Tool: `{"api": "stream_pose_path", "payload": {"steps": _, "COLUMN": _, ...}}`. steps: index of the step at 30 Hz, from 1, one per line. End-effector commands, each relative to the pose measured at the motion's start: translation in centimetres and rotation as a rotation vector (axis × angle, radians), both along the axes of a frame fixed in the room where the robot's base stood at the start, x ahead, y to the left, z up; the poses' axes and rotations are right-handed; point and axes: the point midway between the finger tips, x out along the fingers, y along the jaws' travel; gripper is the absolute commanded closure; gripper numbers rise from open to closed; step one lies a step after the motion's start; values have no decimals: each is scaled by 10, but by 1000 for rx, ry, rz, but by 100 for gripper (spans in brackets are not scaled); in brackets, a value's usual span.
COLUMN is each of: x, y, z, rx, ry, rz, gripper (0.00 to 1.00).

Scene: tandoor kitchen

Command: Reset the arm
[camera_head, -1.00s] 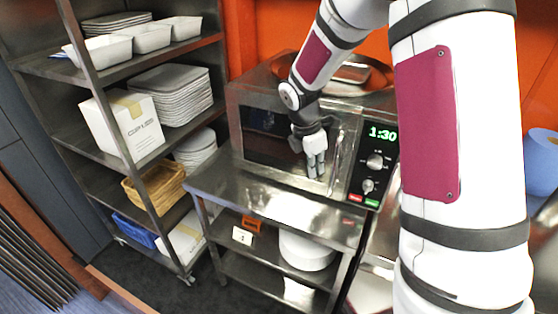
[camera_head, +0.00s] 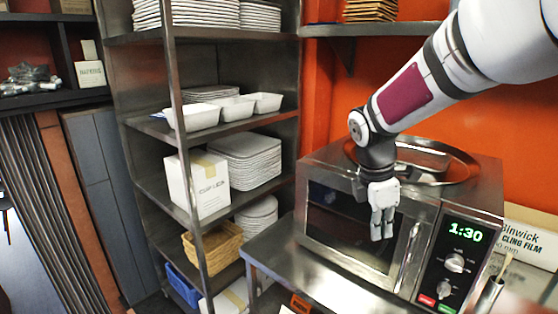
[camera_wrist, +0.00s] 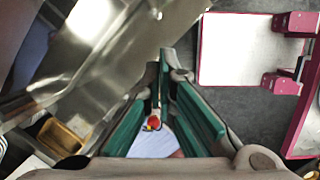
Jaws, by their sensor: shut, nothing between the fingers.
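My gripper (camera_head: 381,228) is in front of the microwave (camera_head: 345,235) in the head view, pointing down, with its fingers close together and nothing between them. My arm comes in from the upper right, bent at the elbow over the microwave's top. In the wrist view my gripper's fingers (camera_wrist: 160,110) show with green inner pads. The microwave door looks shut, and its display (camera_head: 465,233) reads 1:30. Whether the fingers touch the door cannot be told.
To the left, a rack (camera_head: 140,150) holds plates, white trays, a cardboard box (camera_head: 205,185) and a wicker basket (camera_head: 225,243). A cling film box (camera_head: 528,237) is at the right.

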Motion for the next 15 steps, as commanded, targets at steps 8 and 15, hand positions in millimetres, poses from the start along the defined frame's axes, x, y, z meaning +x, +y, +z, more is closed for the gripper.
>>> {"api": "stream_pose_path", "payload": {"steps": 8, "x": -72, "y": 22, "z": 63, "rx": 95, "ry": -245, "rz": -468, "gripper": 100}}
{"api": "stream_pose_path", "payload": {"steps": 15, "x": -140, "y": 40, "z": 91, "rx": 272, "ry": -424, "rz": -900, "gripper": 100}}
